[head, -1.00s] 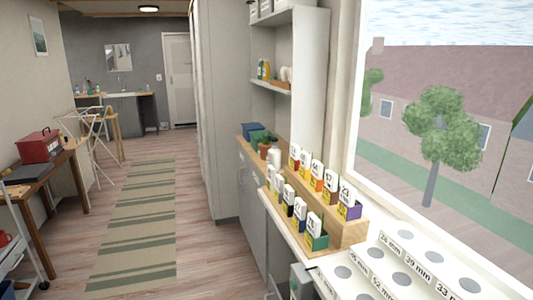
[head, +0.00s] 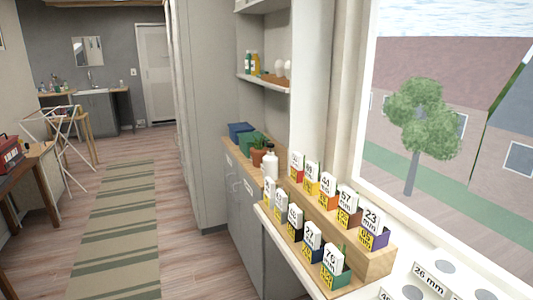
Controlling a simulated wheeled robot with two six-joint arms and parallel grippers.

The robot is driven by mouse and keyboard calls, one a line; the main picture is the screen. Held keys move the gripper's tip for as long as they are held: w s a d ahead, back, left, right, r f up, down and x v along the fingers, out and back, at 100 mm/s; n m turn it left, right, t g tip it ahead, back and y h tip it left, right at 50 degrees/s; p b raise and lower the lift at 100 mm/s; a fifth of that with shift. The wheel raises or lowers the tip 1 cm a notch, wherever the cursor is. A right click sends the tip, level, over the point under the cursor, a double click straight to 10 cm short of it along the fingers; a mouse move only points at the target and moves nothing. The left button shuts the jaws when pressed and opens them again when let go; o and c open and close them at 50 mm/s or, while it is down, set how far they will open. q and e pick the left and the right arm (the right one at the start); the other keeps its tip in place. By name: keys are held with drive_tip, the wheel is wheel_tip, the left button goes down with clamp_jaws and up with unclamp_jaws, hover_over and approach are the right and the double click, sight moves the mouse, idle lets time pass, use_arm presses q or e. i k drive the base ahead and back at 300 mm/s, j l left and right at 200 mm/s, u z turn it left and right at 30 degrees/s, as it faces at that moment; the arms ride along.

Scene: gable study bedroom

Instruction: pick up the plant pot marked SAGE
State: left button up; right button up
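No label reading SAGE can be made out in the head view. A small terracotta pot (head: 258,157) with a green plant stands on the grey cabinet top, beside a white bottle (head: 270,163). Any marking on this pot is too small to read. On the windowsill, a stepped wooden stand (head: 374,262) holds two rows of small coloured boxes, such as a green box (head: 337,282) and a purple box (head: 374,240). Their white and yellow tags show numbers, several with "mm". Neither of my grippers is in view.
A white panel (head: 455,287) with round grey discs and "mm" labels lies at the lower right. Blue (head: 240,130) and green (head: 252,143) boxes stand on the cabinet. A striped rug (head: 118,225) lies on open floor; a drying rack (head: 62,140) and wooden table (head: 30,170) stand left.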

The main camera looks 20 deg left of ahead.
sight(258, 151)
drive_tip(key=i+j, duration=0.2)
drive_tip(key=i+j+z, duration=0.15)
drive_tip(key=j, duration=0.3)
drive_tip(key=i+j, duration=0.2)
drive_tip(key=j, duration=0.15)
drive_tip(key=i+j+z, duration=0.15)
drive_tip(key=j, duration=0.15)
drive_tip(key=i+j, duration=0.15)
drive_tip(key=j, duration=0.25)
drive_tip(key=i+j+z, duration=0.1)
drive_tip(key=j, duration=0.25)
drive_tip(key=i+j+z, duration=0.1)
drive_tip(key=j, duration=0.25)
drive_tip(key=i, duration=0.1)
